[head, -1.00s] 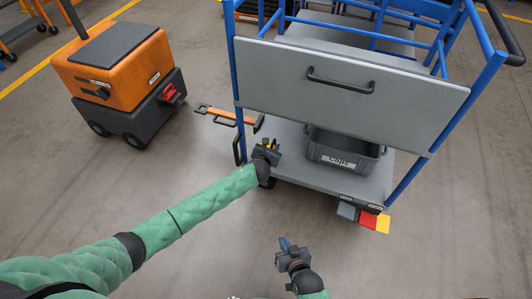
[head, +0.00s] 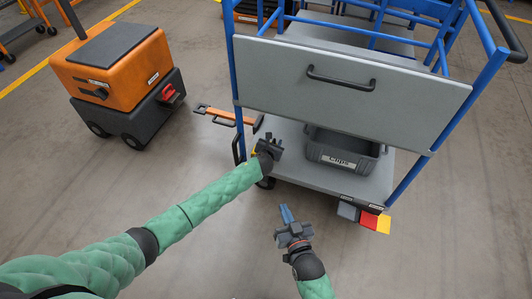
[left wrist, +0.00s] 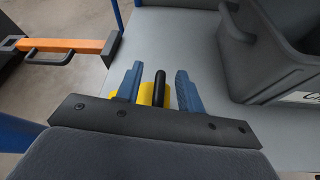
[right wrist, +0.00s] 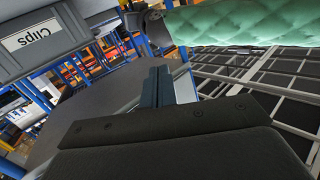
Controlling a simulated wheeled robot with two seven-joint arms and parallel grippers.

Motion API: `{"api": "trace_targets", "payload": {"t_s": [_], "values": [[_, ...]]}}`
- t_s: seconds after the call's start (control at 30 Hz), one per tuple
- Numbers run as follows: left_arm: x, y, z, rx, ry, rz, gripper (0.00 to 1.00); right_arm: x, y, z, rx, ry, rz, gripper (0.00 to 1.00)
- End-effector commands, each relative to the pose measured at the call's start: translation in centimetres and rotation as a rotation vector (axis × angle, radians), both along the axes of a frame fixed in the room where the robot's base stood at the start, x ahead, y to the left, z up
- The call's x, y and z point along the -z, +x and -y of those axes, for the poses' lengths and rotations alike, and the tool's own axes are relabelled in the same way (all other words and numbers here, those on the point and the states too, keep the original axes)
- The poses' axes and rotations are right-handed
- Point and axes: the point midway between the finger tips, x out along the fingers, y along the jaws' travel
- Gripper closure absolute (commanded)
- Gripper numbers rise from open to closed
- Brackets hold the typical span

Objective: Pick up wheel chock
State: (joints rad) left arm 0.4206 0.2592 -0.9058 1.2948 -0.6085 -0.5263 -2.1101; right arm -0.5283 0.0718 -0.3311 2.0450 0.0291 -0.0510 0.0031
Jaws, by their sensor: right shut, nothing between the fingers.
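A yellow object with a black bar-like handle, which looks like the wheel chock (left wrist: 160,90), is on the grey lower deck of the blue cart. My left gripper (head: 271,142) is above it at the deck's left edge. In the left wrist view its blue fingers (left wrist: 158,88) are open, one on each side of the black handle, with a gap on both sides. In the head view the gripper mostly hides the chock. My right gripper (head: 286,213) is shut and empty, lower in the picture and in front of the cart; its closed fingers show in the right wrist view (right wrist: 157,87).
A grey bin (head: 345,153) labelled Clips stands on the deck to the right. A grey panel (head: 345,82) with a handle hangs above the deck. An orange bar (head: 222,116) juts left from the cart, towards an orange tug (head: 120,75).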

Motion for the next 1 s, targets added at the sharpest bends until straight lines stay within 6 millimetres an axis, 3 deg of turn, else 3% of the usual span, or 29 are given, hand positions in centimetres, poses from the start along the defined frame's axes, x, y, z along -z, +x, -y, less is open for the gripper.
{"api": "trace_targets", "payload": {"t_s": [0.23,0.57,0.77,1.0], "values": [[0.5,0.9,0.3,0.000,-0.001,0.000,0.62,-3.1,0.8,0.0,0.008,0.023,0.096,1.00],[0.5,1.0,0.3,0.000,-0.001,0.000,0.62,-3.6,0.8,0.0,0.008,0.026,0.110,1.00],[0.5,1.0,0.3,0.000,-0.001,0.000,0.99,-3.6,0.8,0.0,0.008,0.026,0.108,1.00],[0.5,1.0,0.2,0.000,0.000,0.000,1.00,-3.5,0.8,-0.1,0.008,0.026,0.108,1.00]]}}
